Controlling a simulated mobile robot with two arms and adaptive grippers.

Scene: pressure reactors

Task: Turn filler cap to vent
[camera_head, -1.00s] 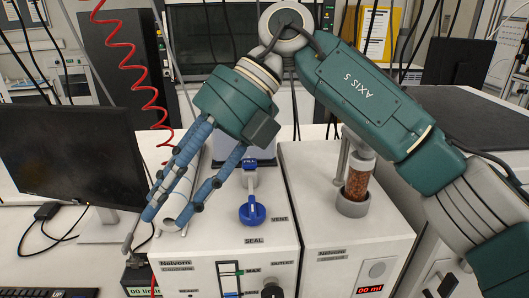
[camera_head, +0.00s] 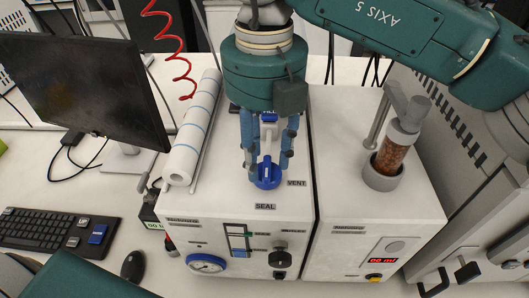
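The blue filler cap (camera_head: 267,175) sits on top of the left white unit. It has a round blue base and a pale handle pointing back toward the FILL label. The VENT label (camera_head: 297,183) is to its right and the SEAL label (camera_head: 265,206) is in front of it. My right gripper (camera_head: 268,168) points down over the cap. Its blue fingers are spread, one on each side of the handle, with a gap between them. I cannot tell whether they touch it. The gripper body hides part of the area behind. My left gripper is not in view.
A white roll with blue lines (camera_head: 192,130) lies left of the cap. A second white unit (camera_head: 345,225) on the right carries a clear cylinder of brown granules (camera_head: 391,158). A monitor (camera_head: 80,88) and keyboard (camera_head: 55,232) stand at left.

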